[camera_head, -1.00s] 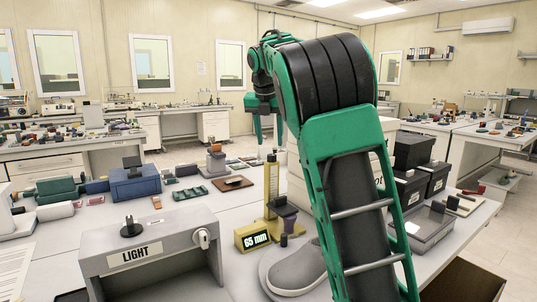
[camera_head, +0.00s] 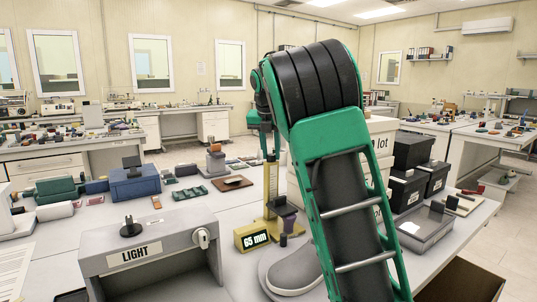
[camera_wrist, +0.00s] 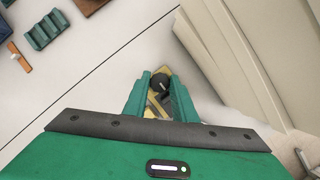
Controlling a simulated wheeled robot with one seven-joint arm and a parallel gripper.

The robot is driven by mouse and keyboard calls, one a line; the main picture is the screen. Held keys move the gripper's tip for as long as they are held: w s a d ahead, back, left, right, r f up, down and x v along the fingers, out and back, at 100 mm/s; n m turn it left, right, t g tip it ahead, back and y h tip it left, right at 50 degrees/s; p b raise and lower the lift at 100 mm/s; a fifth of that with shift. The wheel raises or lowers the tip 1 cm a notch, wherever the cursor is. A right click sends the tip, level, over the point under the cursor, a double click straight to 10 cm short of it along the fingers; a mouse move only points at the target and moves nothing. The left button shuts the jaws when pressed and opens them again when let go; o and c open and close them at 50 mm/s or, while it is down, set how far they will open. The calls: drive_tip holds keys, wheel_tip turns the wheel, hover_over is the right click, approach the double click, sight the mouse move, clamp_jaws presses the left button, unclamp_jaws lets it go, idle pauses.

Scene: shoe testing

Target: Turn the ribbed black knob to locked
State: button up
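The ribbed black knob (camera_wrist: 160,82) shows in the wrist view as a dark round cap with a pale mark, above yellow parts of the gauge. In the head view a dark cap tops the upright column of the yellow height gauge (camera_head: 270,190), whose display reads 65 mm. My gripper (camera_wrist: 159,76) points down over the gauge, its two green fingers apart on either side of the knob. Whether they touch the knob cannot be told. In the head view my gripper (camera_head: 269,154) is at the column top, partly hidden by my arm.
A grey LIGHT box (camera_head: 150,248) stands front left, with a black knob on top. A grey shoe-shaped piece (camera_head: 293,272) lies in front of the gauge. Pale stacked boxes (camera_head: 380,150) stand close right of my gripper; black boxes (camera_head: 412,150) are beyond them.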

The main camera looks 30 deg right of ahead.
drive_tip(key=shift+w+a+m, duration=0.1)
drive_tip(key=shift+m, duration=0.2)
drive_tip(key=m+g+h, duration=0.1)
drive_tip(key=m, duration=0.3)
drive_tip(key=shift+w+a, duration=0.1)
drive_tip(key=shift+w, duration=0.1)
drive_tip(key=m+g, duration=0.1)
drive_tip(key=m, duration=0.1)
drive_tip(key=m+g, duration=0.1)
drive_tip(key=m, duration=0.2)
drive_tip(key=shift+w+h, duration=0.15)
drive_tip(key=shift+h, duration=0.15)
drive_tip(key=m+g, duration=0.1)
drive_tip(key=m, duration=0.3)
drive_tip(key=shift+w+r+g, duration=0.1)
drive_tip(key=shift+w+g, duration=0.05)
drive_tip(key=shift+g, duration=0.25)
drive_tip(key=shift+m+g+y, duration=0.6)
drive_tip(key=shift+m, duration=1.5)
drive_tip(key=o, duration=1)
drive_tip(key=shift+w, duration=0.1)
drive_tip(key=shift+o, duration=0.2)
